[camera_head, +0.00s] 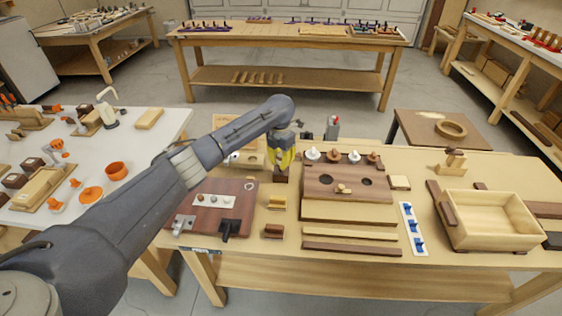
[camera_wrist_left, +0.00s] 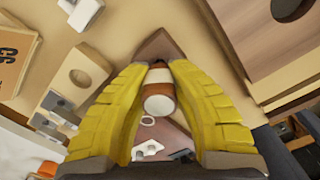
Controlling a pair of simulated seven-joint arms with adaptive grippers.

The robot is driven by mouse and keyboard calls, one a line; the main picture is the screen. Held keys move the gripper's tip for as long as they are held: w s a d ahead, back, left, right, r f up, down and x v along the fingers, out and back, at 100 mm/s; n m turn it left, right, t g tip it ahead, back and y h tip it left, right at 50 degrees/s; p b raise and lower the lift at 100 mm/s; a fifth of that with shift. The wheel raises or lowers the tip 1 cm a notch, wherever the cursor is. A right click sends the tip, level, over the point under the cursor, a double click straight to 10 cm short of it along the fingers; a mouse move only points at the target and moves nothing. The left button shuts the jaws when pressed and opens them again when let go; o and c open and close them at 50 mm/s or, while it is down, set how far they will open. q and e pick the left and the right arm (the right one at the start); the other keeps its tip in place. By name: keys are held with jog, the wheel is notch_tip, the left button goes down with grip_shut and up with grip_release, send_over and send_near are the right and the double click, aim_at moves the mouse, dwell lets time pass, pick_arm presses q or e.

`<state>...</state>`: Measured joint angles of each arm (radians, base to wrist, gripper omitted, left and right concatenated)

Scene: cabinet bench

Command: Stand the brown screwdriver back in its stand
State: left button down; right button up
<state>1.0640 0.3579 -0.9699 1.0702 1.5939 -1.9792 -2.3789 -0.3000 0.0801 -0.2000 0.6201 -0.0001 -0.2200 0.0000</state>
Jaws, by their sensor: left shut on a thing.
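My left gripper (camera_head: 282,160) has yellow fingers and points down over the bench, left of the dark board with round holes. In the left wrist view its fingers (camera_wrist_left: 162,90) are closed around the brown screwdriver (camera_wrist_left: 159,92), whose brown handle has a pale band and a pale round end facing the camera. A dark brown block (camera_head: 281,175), apparently the stand, is right below the fingers; it also shows in the wrist view (camera_wrist_left: 157,44) beyond the handle. The handle hides the screwdriver's shaft, so I cannot tell whether it is in the block. My right gripper is in neither view.
The dark board (camera_head: 320,187) with several knobs stands close on the right. A light block with a hole (camera_head: 246,159) is close on the left. A reddish board (camera_head: 232,190) with metal parts lies at the front left. A wooden tray (camera_head: 490,244) is at the right.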

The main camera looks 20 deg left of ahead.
aim_at(281, 154)
pick_arm(q)
jog(key=shift+f, duration=0.85)
dwell(0.8)
jog(key=c, duration=0.8)
grip_release()
jog(key=shift+o, duration=0.2)
jog(key=shift+r, duration=3.7)
